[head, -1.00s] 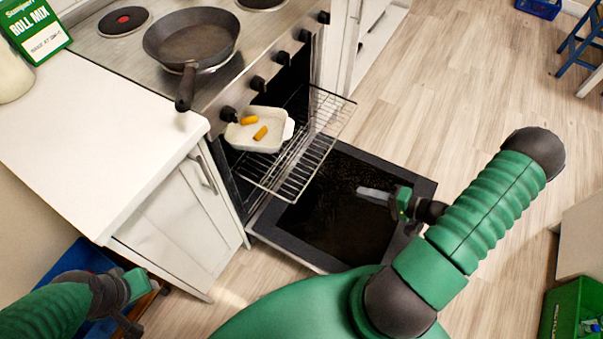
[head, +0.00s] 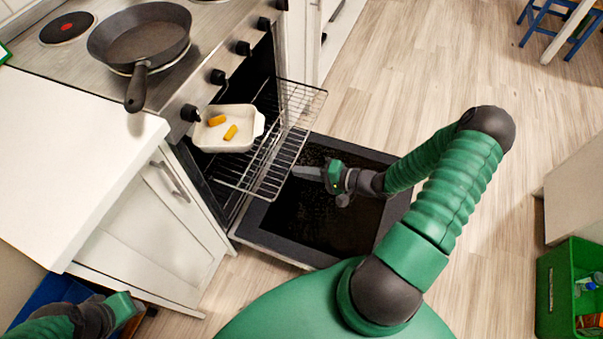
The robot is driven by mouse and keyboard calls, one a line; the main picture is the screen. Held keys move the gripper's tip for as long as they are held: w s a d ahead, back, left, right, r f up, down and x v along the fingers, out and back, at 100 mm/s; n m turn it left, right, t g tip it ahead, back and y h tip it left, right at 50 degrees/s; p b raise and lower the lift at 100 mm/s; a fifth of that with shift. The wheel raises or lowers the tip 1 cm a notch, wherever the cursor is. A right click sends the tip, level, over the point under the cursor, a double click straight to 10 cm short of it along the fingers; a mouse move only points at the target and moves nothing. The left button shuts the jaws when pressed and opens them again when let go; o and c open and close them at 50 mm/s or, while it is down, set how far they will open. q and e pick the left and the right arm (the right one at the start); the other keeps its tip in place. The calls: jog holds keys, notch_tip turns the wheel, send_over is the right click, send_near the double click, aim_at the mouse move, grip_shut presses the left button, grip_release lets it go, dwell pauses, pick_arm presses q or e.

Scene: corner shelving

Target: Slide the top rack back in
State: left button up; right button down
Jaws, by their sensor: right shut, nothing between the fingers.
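The top rack (head: 275,167) is a wire oven rack pulled well out of the oven (head: 238,92). A white baking dish (head: 229,139) with two orange-brown pieces sits at its inner left part. The oven door (head: 318,222) hangs open, flat below the rack. My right gripper (head: 301,172) is shut and empty. In the picture its tip is close to the rack's outer front edge, above the open door; I cannot tell whether it touches. My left gripper (head: 130,308) is at the lower left, beside the cabinet and away from the rack; its fingers do not show clearly.
A black frying pan (head: 140,45) stands on the stove top. A white counter (head: 75,140) and cabinet (head: 155,235) flank the oven on the left. A green crate (head: 570,290) is at the lower right. The floor (head: 430,60) on the right is open.

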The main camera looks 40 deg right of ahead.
aim_at(264, 160)
jog(key=shift+w, duration=0.1)
jog(key=shift+a+r, duration=0.1)
jog(key=shift+a, duration=0.05)
jog(key=w+a, duration=0.1)
jog(key=w, duration=0.2)
jog(key=w+a+p, duration=0.1)
jog(key=w+a, duration=0.1)
jog(key=w, duration=0.1)
jog(key=w+a+p, duration=0.1)
jog(key=w, duration=0.2)
jog(key=shift+a, duration=0.4)
jog(key=w+a, duration=0.2)
jog(key=w, duration=0.1)
jog(key=w+a, duration=0.2)
jog(key=w, duration=0.2)
jog(key=w+a, duration=0.1)
jog(key=w, duration=0.3)
jog(key=shift+w+a+b, duration=0.2)
jog(key=shift+a+b, duration=0.1)
jog(key=shift+a, duration=0.1)
jog(key=shift+w, duration=0.25)
jog(key=shift+a, duration=0.1)
jog(key=shift+w+r, duration=0.1)
